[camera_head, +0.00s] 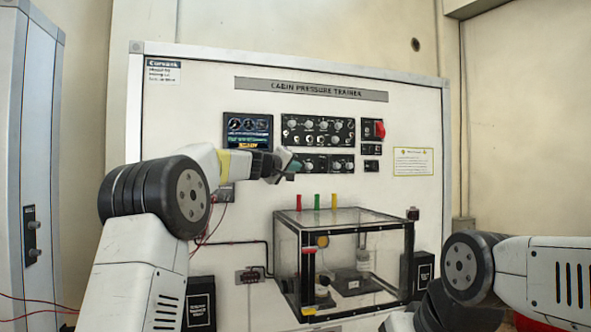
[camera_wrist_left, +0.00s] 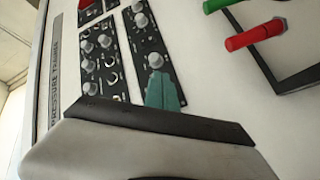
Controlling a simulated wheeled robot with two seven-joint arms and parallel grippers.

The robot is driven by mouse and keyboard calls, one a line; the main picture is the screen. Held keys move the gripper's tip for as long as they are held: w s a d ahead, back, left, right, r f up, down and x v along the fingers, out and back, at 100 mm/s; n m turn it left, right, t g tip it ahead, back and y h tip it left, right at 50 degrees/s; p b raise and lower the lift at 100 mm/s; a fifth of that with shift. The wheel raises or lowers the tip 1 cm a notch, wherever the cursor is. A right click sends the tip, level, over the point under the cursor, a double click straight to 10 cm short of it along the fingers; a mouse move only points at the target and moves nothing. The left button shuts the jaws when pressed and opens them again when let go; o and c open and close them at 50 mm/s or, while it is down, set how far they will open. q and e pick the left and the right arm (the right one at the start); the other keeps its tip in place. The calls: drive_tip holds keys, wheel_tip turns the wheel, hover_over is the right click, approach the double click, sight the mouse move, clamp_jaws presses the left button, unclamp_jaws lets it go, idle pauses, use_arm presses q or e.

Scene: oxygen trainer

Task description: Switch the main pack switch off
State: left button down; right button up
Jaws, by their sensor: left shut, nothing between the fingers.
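The trainer board carries an upper black control panel (camera_head: 318,130) with several knobs and a lower black panel (camera_head: 328,163) with a row of knobs. Labels are too small to read, so I cannot tell which control is the main pack switch. My left gripper (camera_head: 291,168) is shut and empty in front of the lower panel's left end, hiding part of it. In the left wrist view its teal fingertips (camera_wrist_left: 165,93) are together over the lower panel (camera_wrist_left: 150,47), close to a grey knob (camera_wrist_left: 155,61). I cannot tell whether they touch. My right gripper is out of view.
A lit display (camera_head: 248,130) is left of the panels, a red switch (camera_head: 378,129) right of them. Below stands a clear chamber (camera_head: 345,225) with red, green and yellow posts (camera_head: 316,201) on top. A grey cabinet (camera_head: 30,160) stands at the left.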

use_arm(q)
drive_tip(key=shift+w+a, duration=0.1)
drive_tip(key=shift+w, duration=0.15)
idle(0.5)
drive_tip(key=shift+s+d, duration=0.25)
drive_tip(key=shift+s, duration=0.45)
drive_tip(key=shift+s+r, duration=0.1)
drive_tip(key=shift+s+d+r, duration=0.1)
drive_tip(key=shift+s+d, duration=0.15)
drive_tip(key=shift+s, duration=0.5)
drive_tip(key=shift+s+d+r, duration=0.1)
drive_tip(key=shift+s+d, duration=0.15)
drive_tip(key=shift+s, duration=0.5)
drive_tip(key=shift+s+d+r, duration=0.1)
drive_tip(key=shift+s+d, duration=0.15)
drive_tip(key=shift+s, duration=0.5)
